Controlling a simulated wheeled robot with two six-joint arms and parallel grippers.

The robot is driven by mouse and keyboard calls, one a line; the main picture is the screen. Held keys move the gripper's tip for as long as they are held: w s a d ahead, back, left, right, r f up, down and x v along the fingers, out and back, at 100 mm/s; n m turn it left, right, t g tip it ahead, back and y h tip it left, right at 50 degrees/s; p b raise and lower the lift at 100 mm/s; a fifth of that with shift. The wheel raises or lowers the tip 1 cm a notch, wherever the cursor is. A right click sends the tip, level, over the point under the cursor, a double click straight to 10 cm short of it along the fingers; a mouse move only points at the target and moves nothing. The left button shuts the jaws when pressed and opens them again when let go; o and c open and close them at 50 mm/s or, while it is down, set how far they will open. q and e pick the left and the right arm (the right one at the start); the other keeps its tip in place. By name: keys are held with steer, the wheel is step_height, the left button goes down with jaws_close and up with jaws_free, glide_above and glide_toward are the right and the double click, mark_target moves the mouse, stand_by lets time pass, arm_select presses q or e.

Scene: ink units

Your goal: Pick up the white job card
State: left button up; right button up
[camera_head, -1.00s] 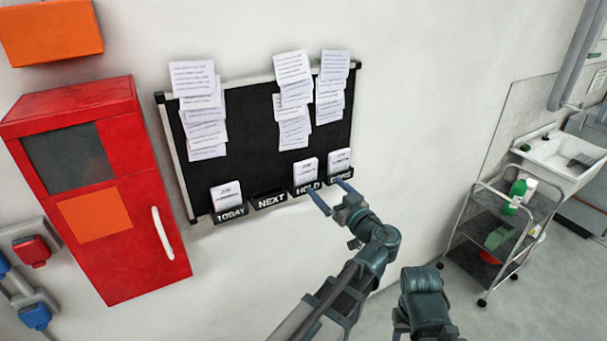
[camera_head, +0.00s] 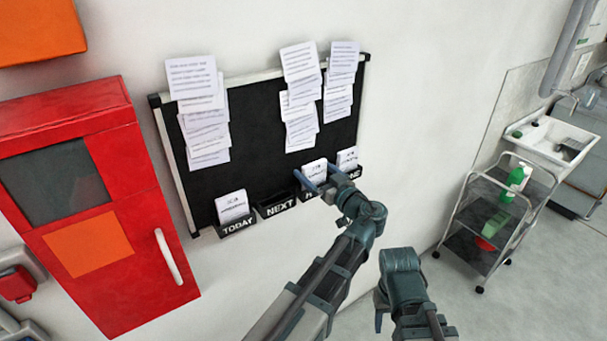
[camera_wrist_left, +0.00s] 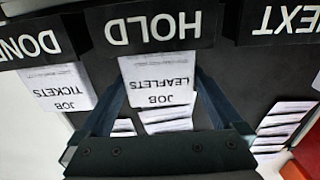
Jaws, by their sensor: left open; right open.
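White job cards stand in pockets of a black wall board (camera_head: 262,150). The card in the HOLD pocket (camera_head: 311,193) shows behind my left gripper (camera_head: 315,173); in the left wrist view this card (camera_wrist_left: 160,78) reads JOB LEAFLETS, upside down. My left gripper is open, its fingers on either side of that card, not closed on it. Another card (camera_head: 347,160), in the DONE pocket, reads JOB TICKETS in the left wrist view (camera_wrist_left: 58,85). A third card (camera_head: 233,206) is in the TODAY pocket. My right gripper (camera_head: 390,322) is low in the head view, open, partly hidden by its arm.
The NEXT pocket (camera_head: 277,206) looks empty. Printed sheets (camera_head: 198,105) hang on the board in columns. A red wall cabinet (camera_head: 92,215) is at left. A wheeled cart (camera_head: 490,225) and a sink (camera_head: 553,140) stand at right. Floor between is clear.

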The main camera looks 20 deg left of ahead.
arm_select(q)
steer(key=shift+w+a, duration=0.2)
steer(key=shift+a, duration=0.05)
steer(key=shift+s+d, duration=0.15)
steer(key=shift+d, duration=0.1)
steer(key=shift+a, duration=0.1)
steer(key=c, duration=1)
steer(key=shift+r, duration=0.1)
